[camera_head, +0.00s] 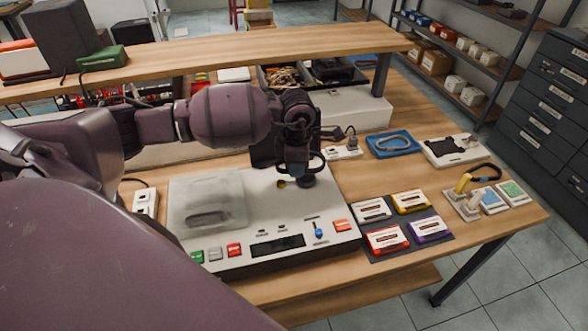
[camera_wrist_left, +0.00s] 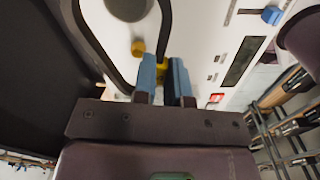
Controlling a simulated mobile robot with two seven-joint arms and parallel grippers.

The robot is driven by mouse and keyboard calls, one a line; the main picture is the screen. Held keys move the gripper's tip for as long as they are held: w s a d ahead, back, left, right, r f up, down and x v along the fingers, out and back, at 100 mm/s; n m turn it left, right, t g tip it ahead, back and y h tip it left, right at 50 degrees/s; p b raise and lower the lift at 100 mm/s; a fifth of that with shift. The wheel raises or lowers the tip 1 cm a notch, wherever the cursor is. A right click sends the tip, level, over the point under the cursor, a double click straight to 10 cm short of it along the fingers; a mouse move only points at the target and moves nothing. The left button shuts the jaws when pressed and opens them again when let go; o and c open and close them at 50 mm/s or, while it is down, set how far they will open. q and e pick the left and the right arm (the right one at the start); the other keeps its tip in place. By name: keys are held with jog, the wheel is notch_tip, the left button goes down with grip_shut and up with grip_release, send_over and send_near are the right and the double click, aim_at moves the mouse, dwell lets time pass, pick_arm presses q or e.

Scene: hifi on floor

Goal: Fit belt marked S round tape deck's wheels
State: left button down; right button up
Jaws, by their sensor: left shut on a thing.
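The tape deck (camera_head: 270,215) lies on the bench in the head view, with a clear cover at its left and buttons along its front. My left gripper (camera_head: 298,178) is over its wheel area, and its blue fingers (camera_wrist_left: 165,82) show in the wrist view. They are shut on a dark belt (camera_wrist_left: 167,22), with something yellow between them. The belt's loop passes outside a large grey wheel (camera_wrist_left: 130,8) and a small yellow post (camera_wrist_left: 137,47). I cannot tell whether it touches either, and no S mark is readable. My right gripper is not in view.
Several cassettes (camera_head: 388,240) lie on a dark mat right of the deck. Behind them are a blue tray (camera_head: 374,150) with a loop and a white tray (camera_head: 432,158). A stand with a yellow-handled item (camera_head: 463,183) is at the right. A raised shelf (camera_head: 200,52) spans the back.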

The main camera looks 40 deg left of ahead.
pick_arm(q)
jog(key=shift+s+a+r, duration=0.1)
jog(key=shift+a, duration=0.5)
jog(key=shift+d+f+b, duration=0.1)
jog(key=shift+f+b, duration=0.2)
jog(key=shift+f, duration=0.2)
jog(key=shift+f+b, duration=0.5)
jog(key=shift+f, duration=0.45)
jog(key=shift+f+b, duration=0.5)
jog(key=shift+f, duration=0.6)
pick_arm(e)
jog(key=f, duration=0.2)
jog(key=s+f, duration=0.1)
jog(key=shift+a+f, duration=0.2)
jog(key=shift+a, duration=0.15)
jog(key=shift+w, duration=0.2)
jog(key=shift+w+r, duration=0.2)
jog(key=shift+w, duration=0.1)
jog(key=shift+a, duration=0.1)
